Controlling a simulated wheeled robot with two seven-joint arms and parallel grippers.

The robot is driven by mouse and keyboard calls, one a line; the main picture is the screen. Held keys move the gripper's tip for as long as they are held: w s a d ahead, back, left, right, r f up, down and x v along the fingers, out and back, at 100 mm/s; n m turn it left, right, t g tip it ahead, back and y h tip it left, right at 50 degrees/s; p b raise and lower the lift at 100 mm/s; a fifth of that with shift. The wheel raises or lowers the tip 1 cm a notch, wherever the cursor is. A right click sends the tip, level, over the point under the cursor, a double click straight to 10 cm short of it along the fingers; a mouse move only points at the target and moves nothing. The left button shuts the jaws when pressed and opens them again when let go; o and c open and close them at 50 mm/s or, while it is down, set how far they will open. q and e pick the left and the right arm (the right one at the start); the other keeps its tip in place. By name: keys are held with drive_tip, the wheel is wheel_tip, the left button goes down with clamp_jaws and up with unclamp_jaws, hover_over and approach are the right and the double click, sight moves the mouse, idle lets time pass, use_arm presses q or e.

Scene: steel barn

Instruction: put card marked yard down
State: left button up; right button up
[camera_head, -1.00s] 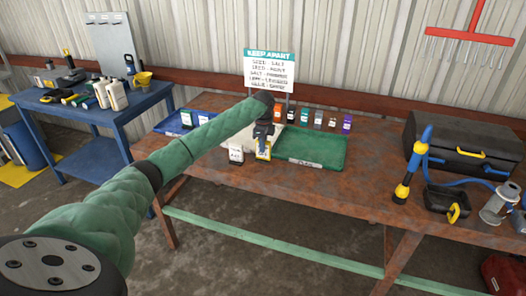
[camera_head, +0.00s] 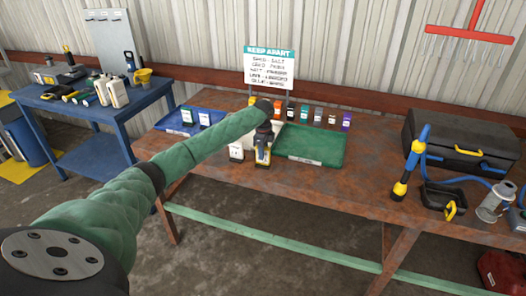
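No marking reading "yard" is legible on any of these. A blue tray (camera_head: 175,125) with two upright packets lies behind left, and a green tray (camera_head: 320,147) with a small label lies right. My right gripper is not in view.
A "KEEP APART" sign (camera_head: 269,69) stands behind a row of several coloured packets (camera_head: 318,115). At right are a black toolbox (camera_head: 465,145), a blue and yellow tool (camera_head: 410,165), a black bin (camera_head: 443,200) and a metal can (camera_head: 494,204). The bench's front middle is clear.

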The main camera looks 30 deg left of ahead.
use_arm(q)
drive_tip(key=shift+r, duration=0.1)
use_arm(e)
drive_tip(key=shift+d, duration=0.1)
